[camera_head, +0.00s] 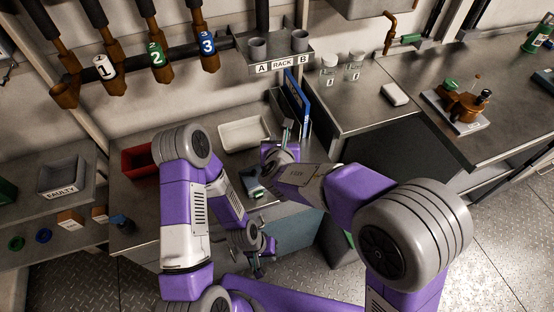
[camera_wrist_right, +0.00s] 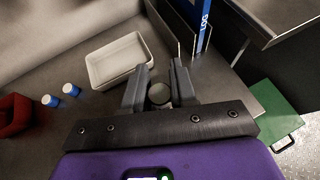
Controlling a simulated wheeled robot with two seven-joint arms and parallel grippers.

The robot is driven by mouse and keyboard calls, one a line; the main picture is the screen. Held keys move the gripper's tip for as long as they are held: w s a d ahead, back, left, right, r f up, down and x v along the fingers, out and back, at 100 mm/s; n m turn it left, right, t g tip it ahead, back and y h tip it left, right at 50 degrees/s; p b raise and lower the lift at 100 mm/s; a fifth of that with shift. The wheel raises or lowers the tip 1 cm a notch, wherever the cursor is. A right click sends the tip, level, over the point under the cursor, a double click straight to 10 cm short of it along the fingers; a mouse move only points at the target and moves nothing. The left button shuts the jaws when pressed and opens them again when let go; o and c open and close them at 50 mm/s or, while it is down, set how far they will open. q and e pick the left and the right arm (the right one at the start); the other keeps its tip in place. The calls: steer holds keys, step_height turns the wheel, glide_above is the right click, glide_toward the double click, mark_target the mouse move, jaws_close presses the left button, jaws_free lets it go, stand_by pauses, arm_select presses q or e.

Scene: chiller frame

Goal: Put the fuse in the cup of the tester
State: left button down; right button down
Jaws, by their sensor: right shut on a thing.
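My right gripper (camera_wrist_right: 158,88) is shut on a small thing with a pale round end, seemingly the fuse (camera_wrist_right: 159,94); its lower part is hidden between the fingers. In the head view this gripper (camera_head: 286,132) is above the bench, at the right of the white tray. A small dark device with a pale patch (camera_head: 253,182) lies on the bench below the tray and may be the tester; I cannot make out its cup. My left gripper (camera_head: 258,268) hangs low at the front of the bench, and its fingers are too small to read.
A white tray (camera_wrist_right: 117,60), a red bin (camera_wrist_right: 13,116) and two blue-and-white cylinders (camera_wrist_right: 70,90) are on the bench. A blue log binder (camera_head: 298,103) stands upright close to the right gripper. A rack (camera_head: 274,56) with two grey cups is on the wall.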

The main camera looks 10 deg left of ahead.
steer(key=shift+y, duration=0.3)
steer(key=a+f+b, duration=0.1)
steer(key=f, duration=0.1)
steer(key=a+f+b, duration=0.1)
steer(key=f, duration=0.1)
steer(key=shift+a, duration=0.1)
steer(key=shift+f+b, duration=1.1)
steer(key=shift+f, duration=1.85)
steer(key=shift+f, duration=0.2)
steer(key=c, duration=0.9)
jaws_free()
steer(key=shift+r, duration=0.1)
